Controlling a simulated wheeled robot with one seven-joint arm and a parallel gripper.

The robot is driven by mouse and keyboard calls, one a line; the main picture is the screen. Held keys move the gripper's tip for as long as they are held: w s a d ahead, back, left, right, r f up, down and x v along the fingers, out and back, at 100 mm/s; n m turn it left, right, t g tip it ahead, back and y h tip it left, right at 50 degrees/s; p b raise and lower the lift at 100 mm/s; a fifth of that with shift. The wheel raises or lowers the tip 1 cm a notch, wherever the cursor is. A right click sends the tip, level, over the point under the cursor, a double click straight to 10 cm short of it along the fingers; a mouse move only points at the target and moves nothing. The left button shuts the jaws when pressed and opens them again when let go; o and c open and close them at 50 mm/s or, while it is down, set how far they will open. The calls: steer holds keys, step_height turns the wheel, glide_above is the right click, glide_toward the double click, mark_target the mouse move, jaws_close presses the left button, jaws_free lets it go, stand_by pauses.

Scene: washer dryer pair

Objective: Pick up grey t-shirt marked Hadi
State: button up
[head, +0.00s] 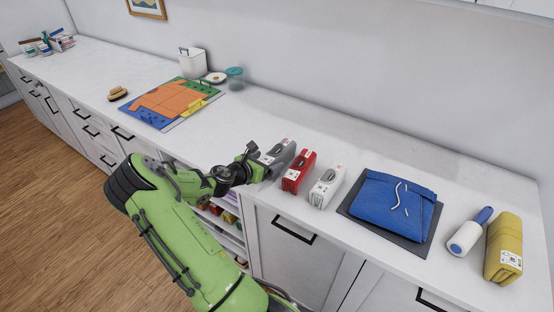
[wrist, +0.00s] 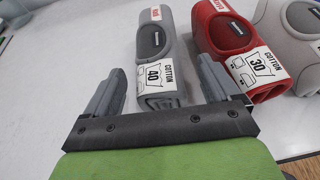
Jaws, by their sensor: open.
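The grey t-shirt (wrist: 158,42) is a tight roll lying on the white counter, with a white "40 COTTON" label at its near end and a small name tag at its far end, too small to read surely. In the head view the grey t-shirt (head: 281,152) is the leftmost of three rolls. My gripper (wrist: 162,66) is open, its two fingers on either side of the roll's near end. In the head view my gripper (head: 257,162) is at the roll's left near end and partly hides it. I cannot tell whether the fingers touch it.
A red roll (head: 298,172) labelled 30 lies close right of the grey one, then a white roll (head: 327,186). Further right are a blue folded garment (head: 392,205) on a dark mat, a lint roller (head: 468,233) and a yellow roll (head: 503,250).

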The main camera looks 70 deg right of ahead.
steer(key=x, duration=0.3)
steer(key=shift+d+f, duration=0.25)
steer(key=shift+f, duration=0.05)
steer(key=shift+a+r, duration=0.1)
steer(key=c, duration=1.2)
steer(key=shift+o, duration=0.2)
step_height(320, 180, up, 18)
steer(key=p, duration=0.3)
